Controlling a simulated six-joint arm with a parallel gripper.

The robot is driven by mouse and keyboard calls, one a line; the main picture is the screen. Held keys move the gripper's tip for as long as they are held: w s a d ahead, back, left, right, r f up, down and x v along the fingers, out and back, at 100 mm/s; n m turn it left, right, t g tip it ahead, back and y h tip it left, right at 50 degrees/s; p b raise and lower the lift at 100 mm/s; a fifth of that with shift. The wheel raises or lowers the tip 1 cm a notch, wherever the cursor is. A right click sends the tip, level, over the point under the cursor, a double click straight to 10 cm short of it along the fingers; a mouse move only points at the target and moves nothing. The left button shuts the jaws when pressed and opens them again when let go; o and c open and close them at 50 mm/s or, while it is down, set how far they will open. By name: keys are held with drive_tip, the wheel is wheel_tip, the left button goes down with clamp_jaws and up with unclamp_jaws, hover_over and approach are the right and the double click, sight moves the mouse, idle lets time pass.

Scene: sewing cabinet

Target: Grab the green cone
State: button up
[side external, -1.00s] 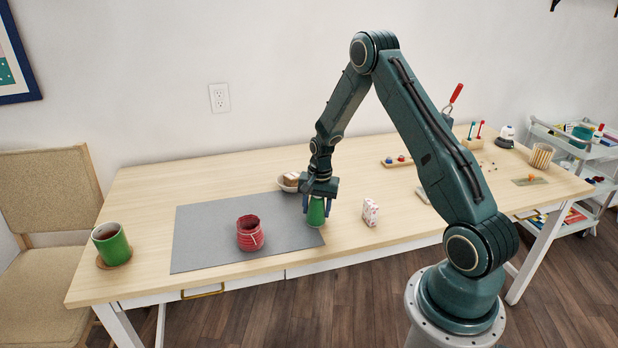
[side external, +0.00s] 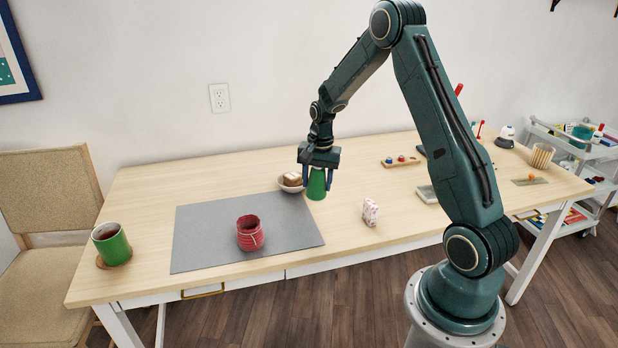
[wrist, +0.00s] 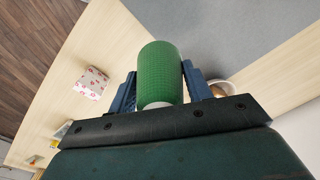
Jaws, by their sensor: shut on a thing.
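The green cone (side external: 316,184) is between the two blue fingers of my gripper (side external: 317,186) in the side external view. My gripper is shut on it and holds it above the table, near the right edge of the grey mat (side external: 200,222). In the wrist view the green cone (wrist: 158,72) sits between the fingers of my gripper (wrist: 158,84), with a finger on each side. Its pale end near the palm is partly hidden by the gripper body.
A red cup-like container (side external: 250,234) stands on the mat. A bowl (side external: 291,184) with brown and white contents is just left of the cone. A small patterned box (side external: 370,212) stands to the right. A green mug (side external: 111,245) is at the table's left end.

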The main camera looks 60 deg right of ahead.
wheel_tip(320, 180, up, 11)
drive_tip(key=shift+f, duration=0.2)
idle(0.6)
